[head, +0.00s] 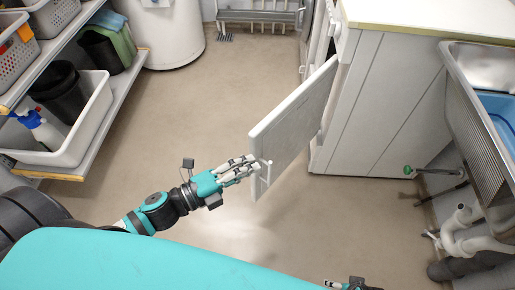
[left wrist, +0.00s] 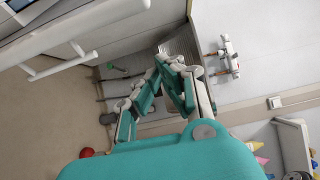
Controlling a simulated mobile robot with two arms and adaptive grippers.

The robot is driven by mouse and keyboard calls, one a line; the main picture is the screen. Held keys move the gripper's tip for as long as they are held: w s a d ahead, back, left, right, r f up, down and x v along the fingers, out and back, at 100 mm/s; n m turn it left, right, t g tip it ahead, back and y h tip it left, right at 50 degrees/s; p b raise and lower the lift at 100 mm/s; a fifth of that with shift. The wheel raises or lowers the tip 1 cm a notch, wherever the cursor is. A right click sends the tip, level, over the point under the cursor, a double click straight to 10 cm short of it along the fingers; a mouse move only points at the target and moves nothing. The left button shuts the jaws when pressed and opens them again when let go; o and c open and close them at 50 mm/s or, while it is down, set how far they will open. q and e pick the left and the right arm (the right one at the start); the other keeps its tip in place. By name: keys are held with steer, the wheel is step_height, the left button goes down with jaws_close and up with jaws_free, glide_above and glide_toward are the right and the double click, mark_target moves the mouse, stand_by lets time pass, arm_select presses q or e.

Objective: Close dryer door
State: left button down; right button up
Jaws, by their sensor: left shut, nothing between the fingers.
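The dryer door (head: 290,128) is a light grey-white panel standing open, swung out from the white dryer body (head: 385,100) into the floor space. The left wrist view shows the closed fingers (left wrist: 165,62). A small part of my right gripper (head: 352,284) shows at the bottom edge, its fingers unclear.
A sink (head: 478,85) with pipes below stands at the right. Shelves with a white bin (head: 85,130) and baskets line the left. A white cylindrical tank (head: 170,35) stands at the back. The floor left of the door is clear.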

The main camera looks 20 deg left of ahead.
mark_target(257, 147)
arm_select(q)
steer(key=w, duration=0.6)
stand_by(0.5)
